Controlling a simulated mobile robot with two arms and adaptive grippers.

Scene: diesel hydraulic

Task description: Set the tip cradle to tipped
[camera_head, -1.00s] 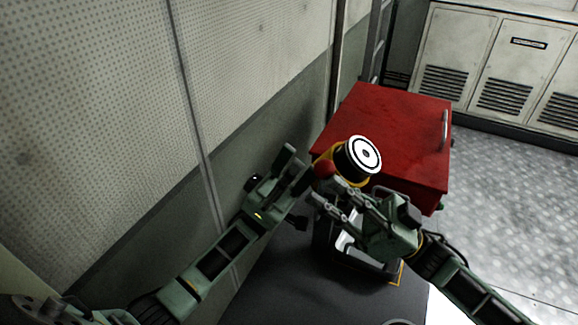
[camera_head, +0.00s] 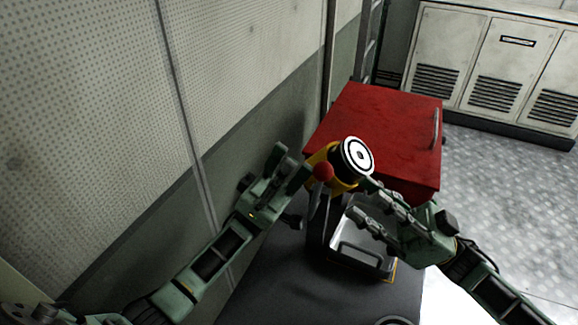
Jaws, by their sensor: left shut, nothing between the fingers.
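The tip cradle is a yellow holder (camera_head: 318,157) carrying a black cylinder with a white ringed end face (camera_head: 357,155). The end face points up and to the right. A red ball knob (camera_head: 323,172) on a lever sits at the front of the cradle, above a dark stand (camera_head: 318,235). My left gripper (camera_head: 292,163) is shut and empty, just left of the holder and knob; I cannot tell whether it touches. My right gripper (camera_head: 358,197) is open, its fingers pointing left below the cylinder, with nothing visible between them.
A red cabinet (camera_head: 385,125) with a handle stands behind the cradle. The dark bench top (camera_head: 275,285) lies in front. A grey wall (camera_head: 235,85) is close on the left. White louvred lockers (camera_head: 510,65) stand at the back right, with open floor before them.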

